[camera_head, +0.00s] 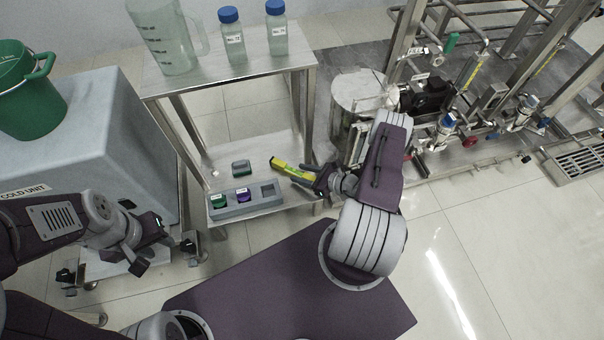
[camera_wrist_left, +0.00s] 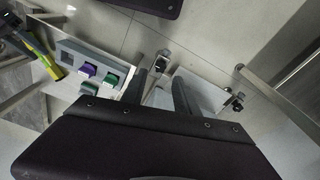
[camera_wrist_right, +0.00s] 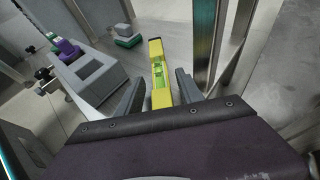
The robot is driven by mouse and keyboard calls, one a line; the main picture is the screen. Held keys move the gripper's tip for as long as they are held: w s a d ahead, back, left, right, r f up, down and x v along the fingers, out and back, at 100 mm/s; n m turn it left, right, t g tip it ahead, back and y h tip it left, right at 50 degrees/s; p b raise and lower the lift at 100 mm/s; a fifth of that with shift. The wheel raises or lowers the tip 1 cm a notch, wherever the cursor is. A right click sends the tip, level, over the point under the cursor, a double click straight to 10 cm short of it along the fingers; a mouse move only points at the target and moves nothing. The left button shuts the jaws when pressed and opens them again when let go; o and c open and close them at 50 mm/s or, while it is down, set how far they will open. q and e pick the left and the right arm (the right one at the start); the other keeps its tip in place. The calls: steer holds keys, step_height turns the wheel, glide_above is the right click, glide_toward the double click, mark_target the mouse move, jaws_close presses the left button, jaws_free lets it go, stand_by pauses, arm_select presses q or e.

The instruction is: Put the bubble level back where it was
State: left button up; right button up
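The yellow bubble level (camera_head: 290,168) is at the lower shelf of the metal cart, beyond a grey holder block. It also shows in the left wrist view (camera_wrist_left: 42,55) and in the right wrist view (camera_wrist_right: 160,75). My right gripper (camera_head: 306,179) is open at the level's right end. Its fingers (camera_wrist_right: 160,80) stand either side of the level, with visible gaps. I cannot tell whether the level touches the shelf. My left gripper (camera_head: 151,252) is open and empty, left of the cart; its spread fingers show in the left wrist view (camera_wrist_left: 160,82).
The grey holder (camera_head: 240,207) has a green piece, a purple piece (camera_head: 243,194) and an empty recess (camera_head: 267,190). A loose green-grey piece (camera_head: 241,168) lies behind it. The cart's top (camera_head: 245,65) bears a jug and two bottles. Pipework (camera_head: 450,110) stands right; a cold unit (camera_head: 95,130) stands left.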

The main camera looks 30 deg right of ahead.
steer(key=shift+r, duration=0.3)
steer(key=p+v, duration=0.5)
steer(key=v, duration=0.6)
steer(key=s+a+r+n+g+h, duration=0.2)
steer(key=a+r+n+g, duration=0.3)
steer(key=r+n, duration=0.7)
steer(key=s+a+r+n+g+h, duration=0.2)
steer(key=a+r+n+g+h, duration=0.2)
steer(key=a+r+n, duration=0.5)
step_height(320, 180, up, 4)
steer(key=n+g, duration=0.1)
steer(key=n, duration=0.7)
steer(key=shift+s+n+h, duration=0.2)
steer(key=shift+n+h, duration=0.1)
steer(key=shift+h, duration=0.1)
